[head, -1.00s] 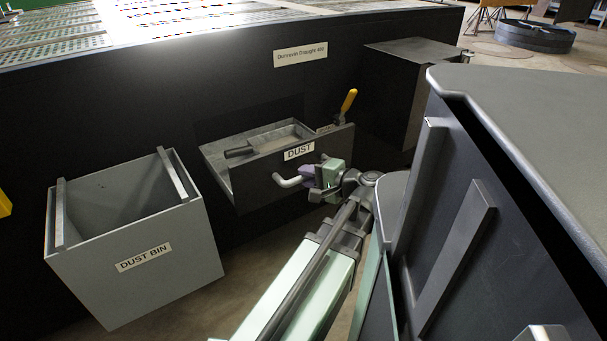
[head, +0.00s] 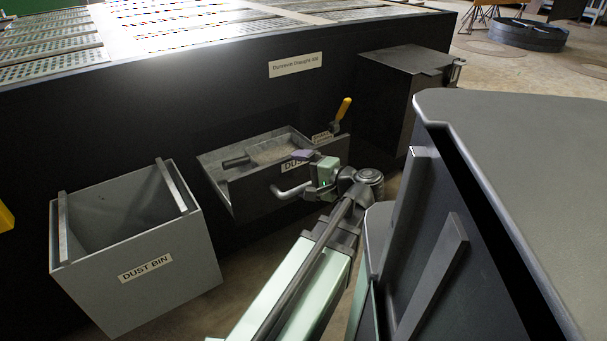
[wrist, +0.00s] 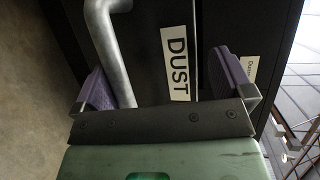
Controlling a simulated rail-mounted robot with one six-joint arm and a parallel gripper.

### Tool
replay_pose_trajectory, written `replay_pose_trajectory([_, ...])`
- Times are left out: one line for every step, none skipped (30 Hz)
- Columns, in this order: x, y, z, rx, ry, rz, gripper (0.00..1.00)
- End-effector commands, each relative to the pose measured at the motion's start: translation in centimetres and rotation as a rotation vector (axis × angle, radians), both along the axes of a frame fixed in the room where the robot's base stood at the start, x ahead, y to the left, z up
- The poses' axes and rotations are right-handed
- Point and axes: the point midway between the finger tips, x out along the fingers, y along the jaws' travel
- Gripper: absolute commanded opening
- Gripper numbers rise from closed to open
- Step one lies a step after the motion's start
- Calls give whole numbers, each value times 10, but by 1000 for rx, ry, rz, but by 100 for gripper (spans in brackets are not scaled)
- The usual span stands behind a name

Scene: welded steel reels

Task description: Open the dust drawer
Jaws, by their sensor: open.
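The dark dust drawer (head: 255,196) stands out from the black machine front, its grey tray showing open at the top. Its white DUST label is partly covered by my gripper in the head view and shows whole in the wrist view (wrist: 175,63). A bent grey bar handle (head: 290,191) sticks out of the drawer front. My gripper (head: 308,171) is open at the drawer front, its purple fingers apart. In the wrist view the handle (wrist: 108,45) runs down near the left finger, on its inner side. I cannot tell whether they touch.
A yellow-handled lever (head: 343,109) stands at the drawer's right rear. A dark-handled tool (head: 237,162) lies in the tray. The open grey dust bin (head: 170,285) stands to the left. A dark box (head: 405,75) juts out at right. Bare floor shows between bin and arm.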

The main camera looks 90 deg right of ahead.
Motion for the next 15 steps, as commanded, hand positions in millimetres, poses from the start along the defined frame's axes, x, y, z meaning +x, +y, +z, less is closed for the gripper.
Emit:
replay_pose_trajectory([0,-1,28,-6,-12,-2,82])
replay_pose_trajectory([-1,-1,36,-6,-13,-2,82])
replay_pose_trajectory([-1,-1,46,-7,-12,-3,82])
replay_pose_trajectory([-1,-2,53,-9,-12,-4,82])
replay_pose_trajectory([-2,-2,62,-9,-12,-6,82])
replay_pose_trajectory([-2,-3,73,-11,-11,-7,83])
replay_pose_trajectory([-3,-3,81,-11,-10,-8,83])
replay_pose_trajectory([-3,-4,90,-12,-10,-9,84])
replay_pose_trajectory([-4,-4,102,-12,-10,-9,84])
replay_pose_trajectory([-4,-5,111,-13,-10,-10,84])
replay_pose_trajectory([-5,-5,120,-13,-9,-10,85])
replay_pose_trajectory([-5,-6,131,-12,-10,-10,85])
replay_pose_trajectory([-6,-7,139,-12,-9,-11,86])
replay_pose_trajectory([-6,-7,146,-12,-9,-12,83])
replay_pose_trajectory([-7,-7,154,-12,-9,-11,54])
